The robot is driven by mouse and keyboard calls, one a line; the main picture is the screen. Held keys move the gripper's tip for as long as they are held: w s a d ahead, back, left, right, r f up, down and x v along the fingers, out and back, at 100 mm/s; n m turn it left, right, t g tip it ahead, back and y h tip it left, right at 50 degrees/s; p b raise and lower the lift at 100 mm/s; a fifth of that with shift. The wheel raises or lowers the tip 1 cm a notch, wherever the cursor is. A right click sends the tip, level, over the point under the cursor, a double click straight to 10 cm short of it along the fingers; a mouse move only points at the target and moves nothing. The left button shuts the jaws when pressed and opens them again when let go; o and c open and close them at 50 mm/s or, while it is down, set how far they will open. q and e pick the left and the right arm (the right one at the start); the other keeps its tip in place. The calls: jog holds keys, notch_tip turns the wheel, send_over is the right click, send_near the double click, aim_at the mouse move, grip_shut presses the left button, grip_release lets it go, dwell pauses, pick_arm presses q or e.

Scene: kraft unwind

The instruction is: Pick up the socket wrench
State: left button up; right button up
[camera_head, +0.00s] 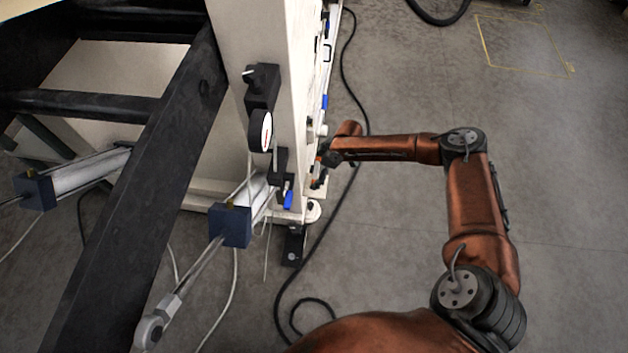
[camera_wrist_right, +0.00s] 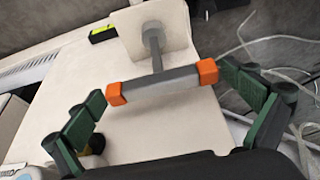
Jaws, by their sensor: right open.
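The socket wrench (camera_wrist_right: 165,84) shows in the right wrist view as a grey bar handle with orange end caps. A dark shaft runs from its middle to a pale plate. My right gripper (camera_wrist_right: 166,90) is open, with one green finger on each side of the handle. The handle's length runs across from finger to finger; I cannot tell whether they touch it. In the head view my right gripper (camera_head: 325,156) is beside the right side of the white machine frame, its fingertips unclear there. My left gripper is not in view.
The white machine frame (camera_head: 238,60) carries a dial gauge (camera_head: 261,132), blue-handled valves and cylinders. A black beam (camera_head: 150,205) crosses the left. A black cable (camera_head: 318,240) lies on the floor. A small yellow-green item (camera_wrist_right: 103,34) is behind the wrench. Open floor lies at right.

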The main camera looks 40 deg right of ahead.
jog(key=c, duration=0.8)
jog(key=shift+c, duration=0.8)
jog(key=shift+r, duration=0.1)
